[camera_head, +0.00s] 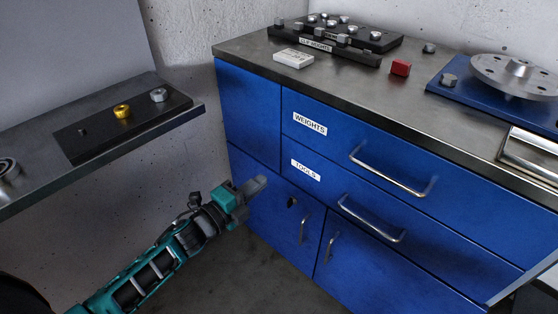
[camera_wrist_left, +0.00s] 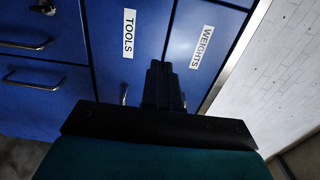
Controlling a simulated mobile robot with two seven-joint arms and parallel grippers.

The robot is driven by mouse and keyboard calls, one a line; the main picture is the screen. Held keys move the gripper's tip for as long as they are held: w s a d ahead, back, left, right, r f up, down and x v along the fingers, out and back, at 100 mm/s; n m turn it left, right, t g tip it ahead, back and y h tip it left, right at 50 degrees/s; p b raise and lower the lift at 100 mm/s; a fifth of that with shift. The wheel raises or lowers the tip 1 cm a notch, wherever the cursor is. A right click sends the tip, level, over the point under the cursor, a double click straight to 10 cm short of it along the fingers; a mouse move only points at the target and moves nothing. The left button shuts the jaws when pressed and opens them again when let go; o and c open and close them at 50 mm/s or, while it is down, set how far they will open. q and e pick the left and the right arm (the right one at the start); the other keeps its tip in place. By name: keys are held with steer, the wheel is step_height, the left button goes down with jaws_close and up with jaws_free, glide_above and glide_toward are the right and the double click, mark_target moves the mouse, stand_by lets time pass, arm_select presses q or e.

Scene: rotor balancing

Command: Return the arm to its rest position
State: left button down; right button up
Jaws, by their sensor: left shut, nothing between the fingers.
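My left arm comes in from the lower left of the head view. Its left gripper (camera_head: 258,185) is in the air in front of the blue cabinet (camera_head: 250,115), near its left door. The fingers are shut together and hold nothing. In the left wrist view the shut fingers (camera_wrist_left: 162,85) point toward the cabinet front, near the TOOLS label (camera_wrist_left: 129,33) and the WEIGHTS label (camera_wrist_left: 201,47). I cannot tell from the pictures whether the fingertips touch the cabinet. My right gripper is in neither view.
The cabinet's metal top carries a dark weight rack (camera_head: 342,42), a white block (camera_head: 293,58), a red block (camera_head: 400,67) and a silver rotor (camera_head: 515,73) on a blue base. A shelf at left bears a black board (camera_head: 115,130). Drawer handles (camera_head: 390,172) stick out.

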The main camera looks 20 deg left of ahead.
arm_select(q)
steer(key=s+d+f+n+g+y, duration=0.1)
steer(key=s+d+f+n+g, duration=0.2)
steer(key=s+d+n, duration=0.45)
steer(key=s+d+f+n+g+y, duration=0.1)
steer(key=s+d+f+n+g, duration=0.25)
steer(key=s+n, duration=0.65)
steer(key=w+a+r+n+y+p, duration=0.1)
steer(key=a+r+p, duration=0.2)
steer(key=r+p, duration=0.6)
steer(key=shift+y+p, duration=0.3)
steer(key=shift+p, duration=1.65)
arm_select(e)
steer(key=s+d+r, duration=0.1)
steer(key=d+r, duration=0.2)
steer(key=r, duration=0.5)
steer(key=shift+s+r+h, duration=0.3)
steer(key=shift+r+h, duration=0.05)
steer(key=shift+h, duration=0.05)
arm_select(q)
steer(key=shift+r+n, duration=0.1)
steer(key=shift+n, duration=0.15)
